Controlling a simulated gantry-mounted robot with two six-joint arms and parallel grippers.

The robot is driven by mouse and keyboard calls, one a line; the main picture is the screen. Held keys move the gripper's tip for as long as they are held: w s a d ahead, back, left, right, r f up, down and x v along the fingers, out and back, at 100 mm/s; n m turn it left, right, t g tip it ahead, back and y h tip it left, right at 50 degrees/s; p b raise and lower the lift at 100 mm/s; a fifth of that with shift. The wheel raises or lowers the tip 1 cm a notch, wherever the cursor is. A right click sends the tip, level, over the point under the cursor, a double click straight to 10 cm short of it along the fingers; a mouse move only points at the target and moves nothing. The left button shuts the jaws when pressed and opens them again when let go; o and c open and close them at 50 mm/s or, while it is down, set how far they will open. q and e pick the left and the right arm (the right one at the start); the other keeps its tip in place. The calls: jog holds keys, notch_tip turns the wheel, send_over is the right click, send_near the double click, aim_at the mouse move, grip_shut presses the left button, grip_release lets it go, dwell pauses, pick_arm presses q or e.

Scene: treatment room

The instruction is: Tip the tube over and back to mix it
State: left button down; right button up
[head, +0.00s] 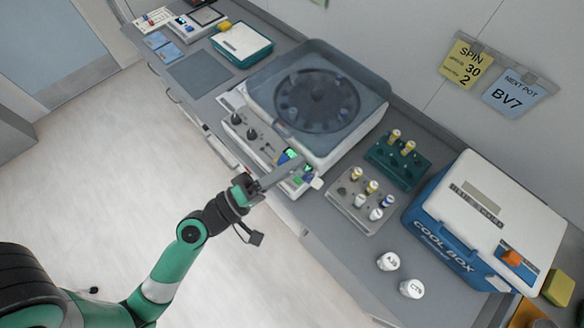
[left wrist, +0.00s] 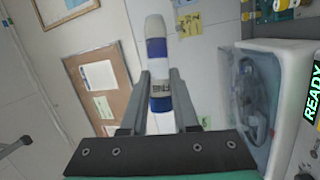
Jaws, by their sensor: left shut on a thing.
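My left gripper (head: 298,168) is shut on a tube (head: 316,183) in front of the centrifuge (head: 318,92). In the left wrist view the tube (left wrist: 157,62) stands between the two fingers of the left gripper (left wrist: 161,92). My right gripper is not in view.
A grey rack (head: 347,204) with several tubes and a green rack (head: 385,172) stand right of the centrifuge. The cool box (head: 440,230) is farther right, with two white-lidded pots (head: 388,261) before it. Open floor lies in front of the counter.

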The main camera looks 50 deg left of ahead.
pick_arm(q)
jog(key=m+g+p, duration=0.1)
jog(key=m+p, duration=0.1)
jog(key=r+m+g+p, duration=0.1)
jog(key=m+p, duration=0.2)
jog(key=m+g+p, duration=0.1)
jog(key=m+p, duration=0.2)
jog(key=shift+r+g, duration=0.35)
jog(key=shift+g, duration=0.05)
jog(key=m+g+y+p, duration=0.1)
jog(key=m+p, duration=0.1)
jog(key=p, duration=0.3)
jog(key=f+m+g+y+p, duration=0.1)
jog(key=m+y+p, duration=0.1)
jog(key=p, duration=0.3)
jog(key=shift+d+m+g, duration=0.15)
jog(key=shift+m+g, duration=0.15)
jog(key=shift+m, duration=0.5)
jog(key=shift+f+y, duration=0.15)
jog(key=shift+y, duration=0.15)
jog(key=shift+f, duration=0.2)
